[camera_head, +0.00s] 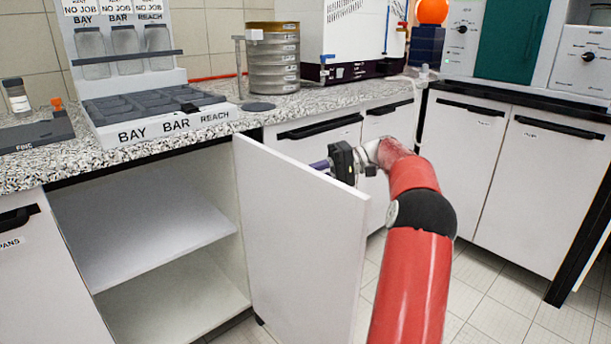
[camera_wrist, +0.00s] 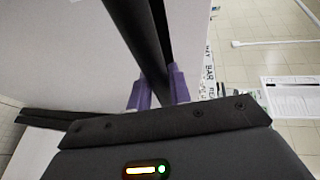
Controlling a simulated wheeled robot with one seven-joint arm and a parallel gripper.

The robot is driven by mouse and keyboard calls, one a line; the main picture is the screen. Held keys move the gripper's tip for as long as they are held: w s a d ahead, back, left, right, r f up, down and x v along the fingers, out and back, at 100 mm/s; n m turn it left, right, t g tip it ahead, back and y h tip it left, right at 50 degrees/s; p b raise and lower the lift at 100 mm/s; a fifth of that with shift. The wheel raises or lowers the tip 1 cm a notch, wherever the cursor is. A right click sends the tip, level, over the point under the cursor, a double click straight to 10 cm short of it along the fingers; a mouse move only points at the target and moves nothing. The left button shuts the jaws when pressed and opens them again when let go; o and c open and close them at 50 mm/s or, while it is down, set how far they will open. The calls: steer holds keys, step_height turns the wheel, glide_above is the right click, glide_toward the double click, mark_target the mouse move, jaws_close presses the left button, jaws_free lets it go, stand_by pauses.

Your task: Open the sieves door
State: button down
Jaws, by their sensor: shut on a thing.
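The white cabinet door (camera_head: 295,235) under the left worktop stands swung wide open in the head view. Its inner face is toward me, and its outer face and handle are hidden there. My gripper (camera_head: 321,165) is at the outer side of the door near its top, its purple fingers partly hidden behind the door's edge. In the wrist view, the purple fingers of my gripper (camera_wrist: 159,88) are shut around a long black bar handle (camera_wrist: 135,28) on a white panel (camera_wrist: 70,60). No label on this door can be read.
The open cabinet (camera_head: 160,225) has a bare shelf and floor. Above it, the speckled worktop (camera_head: 200,140) carries a jar rack (camera_head: 165,118) and a sieve stack (camera_head: 272,65). Closed cabinets (camera_head: 535,190) stand to the right. Tiled floor (camera_head: 500,300) is clear at front right.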

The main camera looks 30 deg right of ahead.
stand_by(0.4)
steer(key=c, duration=1.3)
jaws_free()
steer(key=shift+w, duration=0.1)
steer(key=shift+d, duration=0.1)
steer(key=v, duration=0.7)
steer(key=shift+d, duration=0.35)
